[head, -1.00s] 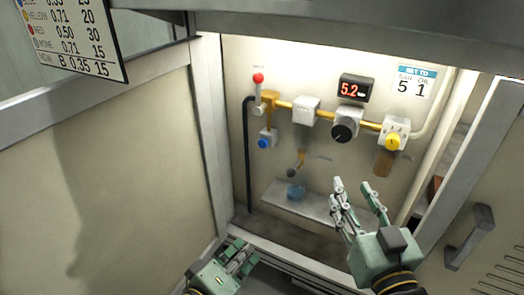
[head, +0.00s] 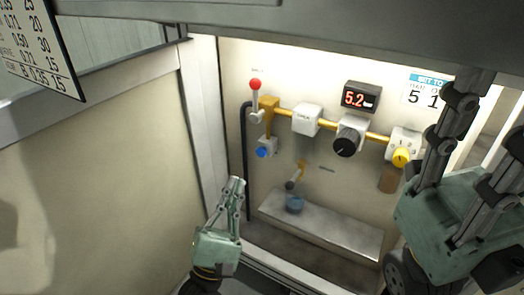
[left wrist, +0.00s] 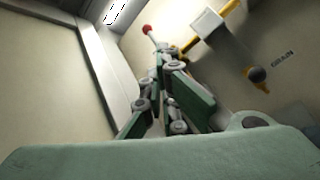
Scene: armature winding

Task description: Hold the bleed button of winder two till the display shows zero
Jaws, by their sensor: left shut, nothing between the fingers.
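The blue button (head: 262,152) sits on a small grey block low on the left of the lit panel, under the brass pipe. I take it as the bleed button; no label on it is legible. The display (head: 360,98) glows red and reads 5.2. My left gripper (head: 237,182) is shut and empty, fingers pointing up, below and left of the button and apart from it. In the left wrist view its fingers (left wrist: 165,60) point towards the panel, and the button cannot be made out. My right gripper (head: 497,108) is large at the right, fingers spread.
A red-knobbed lever (head: 255,86) stands above the button. A black dial (head: 347,142) and a yellow knob (head: 401,157) lie to the right. The cabinet's left post (head: 205,130) borders the opening.

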